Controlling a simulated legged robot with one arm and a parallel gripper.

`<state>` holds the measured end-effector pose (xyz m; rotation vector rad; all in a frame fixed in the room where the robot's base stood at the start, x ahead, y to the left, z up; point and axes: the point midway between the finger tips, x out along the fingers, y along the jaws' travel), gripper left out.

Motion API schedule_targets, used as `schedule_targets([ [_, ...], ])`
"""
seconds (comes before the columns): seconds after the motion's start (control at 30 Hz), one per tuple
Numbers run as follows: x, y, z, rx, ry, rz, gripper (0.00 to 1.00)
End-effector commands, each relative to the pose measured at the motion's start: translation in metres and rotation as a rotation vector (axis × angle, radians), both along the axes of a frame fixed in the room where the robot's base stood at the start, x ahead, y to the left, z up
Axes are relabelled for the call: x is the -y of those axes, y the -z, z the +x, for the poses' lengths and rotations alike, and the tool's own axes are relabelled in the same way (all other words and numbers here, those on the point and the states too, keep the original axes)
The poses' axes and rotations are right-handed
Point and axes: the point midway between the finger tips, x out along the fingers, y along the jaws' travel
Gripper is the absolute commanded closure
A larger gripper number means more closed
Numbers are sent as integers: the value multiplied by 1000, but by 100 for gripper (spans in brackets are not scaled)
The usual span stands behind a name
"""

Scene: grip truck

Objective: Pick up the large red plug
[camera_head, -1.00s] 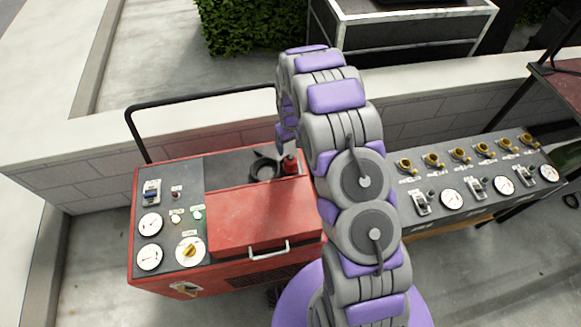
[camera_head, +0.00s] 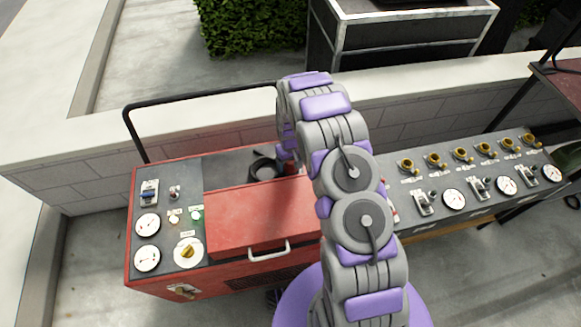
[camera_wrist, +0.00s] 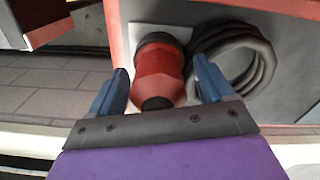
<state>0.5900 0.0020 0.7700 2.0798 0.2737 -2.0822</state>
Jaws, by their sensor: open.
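The large red plug (camera_wrist: 157,76) shows in the wrist view, red with a dark collar and a dark tip, beside a coil of black cable. My gripper (camera_wrist: 163,88) is open, with one blue finger on each side of the plug. I cannot tell whether either finger touches it. In the head view only a small red part of the plug (camera_head: 291,168) shows at the back right of the red cart, by the end of my arm. My arm hides the rest there.
The black cable coil (camera_wrist: 236,62) lies close to the right finger. The red cart (camera_head: 245,218) has a lid with a handle, a gauge panel and a black push bar (camera_head: 200,98). A second panel with gauges (camera_head: 470,185) stands at the right. A low wall (camera_head: 420,90) runs behind.

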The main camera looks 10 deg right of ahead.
Motion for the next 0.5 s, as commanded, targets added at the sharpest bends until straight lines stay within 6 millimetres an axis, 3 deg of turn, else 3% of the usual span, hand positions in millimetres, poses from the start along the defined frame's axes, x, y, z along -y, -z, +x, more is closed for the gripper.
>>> schedule_targets([
  [0.07, 0, -1, 0, 0, 0, 0, 19],
  [0.5, 0, -1, 0, 0, 1, 0, 61],
])
